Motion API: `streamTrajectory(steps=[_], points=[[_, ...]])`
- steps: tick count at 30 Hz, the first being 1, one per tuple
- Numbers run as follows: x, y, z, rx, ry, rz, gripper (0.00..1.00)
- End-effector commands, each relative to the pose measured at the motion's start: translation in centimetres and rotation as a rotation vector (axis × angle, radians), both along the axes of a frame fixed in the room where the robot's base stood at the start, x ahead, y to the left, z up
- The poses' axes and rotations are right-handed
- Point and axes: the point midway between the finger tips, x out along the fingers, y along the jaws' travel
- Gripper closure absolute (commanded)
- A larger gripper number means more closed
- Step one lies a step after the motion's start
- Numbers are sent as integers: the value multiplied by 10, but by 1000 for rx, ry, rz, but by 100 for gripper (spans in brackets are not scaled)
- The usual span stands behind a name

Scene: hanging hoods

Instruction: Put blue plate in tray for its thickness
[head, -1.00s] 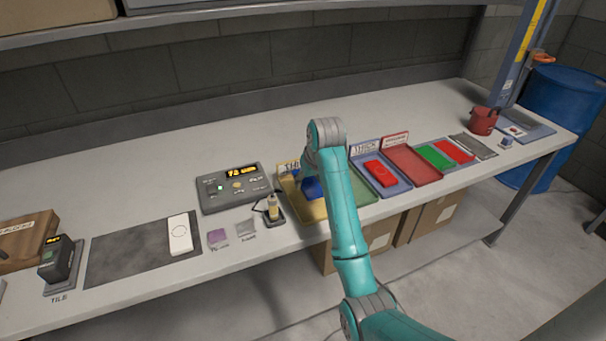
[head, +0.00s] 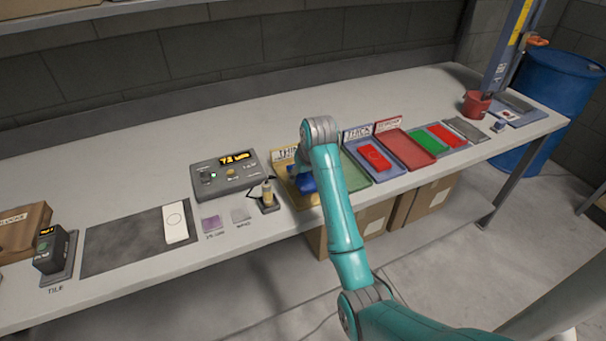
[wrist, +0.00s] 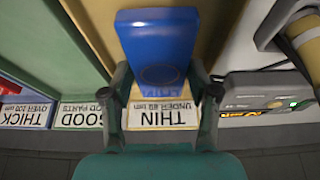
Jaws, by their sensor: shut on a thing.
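The blue plate (wrist: 152,45) is a flat rectangle with a ring mark, between the two fingers of my gripper (wrist: 163,92) in the wrist view. My gripper is shut on it. In the head view the blue plate (head: 305,184) is partly hidden by my arm and is over the yellow tray (head: 284,168). The yellow tray's label reads THIN, under 69 or so. I cannot tell whether the plate touches the tray floor. The green tray (head: 352,172) is labelled GOOD and the blue tray (head: 385,175) THICK; a red plate (head: 374,156) lies in the THICK tray.
A gauge box (head: 228,173) with a lit display stands left of the yellow tray, with a small probe stand (head: 268,199) before it. A red tray (head: 420,153) is on the right. A white plate (head: 175,223) lies on a dark mat (head: 120,243).

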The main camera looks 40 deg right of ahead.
Motion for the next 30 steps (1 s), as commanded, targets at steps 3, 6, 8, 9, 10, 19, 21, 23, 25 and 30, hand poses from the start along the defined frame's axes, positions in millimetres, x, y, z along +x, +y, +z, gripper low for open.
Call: streamTrajectory(steps=[3, 6, 8, 9, 10, 19, 21, 23, 25, 30], points=[[0, 0, 0, 0, -1, 0, 81], [0, 0, 0, 0, -1, 0, 81], [0, 0, 0, 0, -1, 0, 81], [0, 0, -1, 0, 0, 0, 81], [0, 0, -1, 0, 0, 0, 81], [0, 0, -6, 0, 0, 0, 81], [0, 0, -8, 0, 0, 0, 81], [0, 0, -9, 0, 1, 0, 81], [0, 0, -10, 0, 1, 0, 81], [0, 0, -11, 0, 0, 0, 20]])
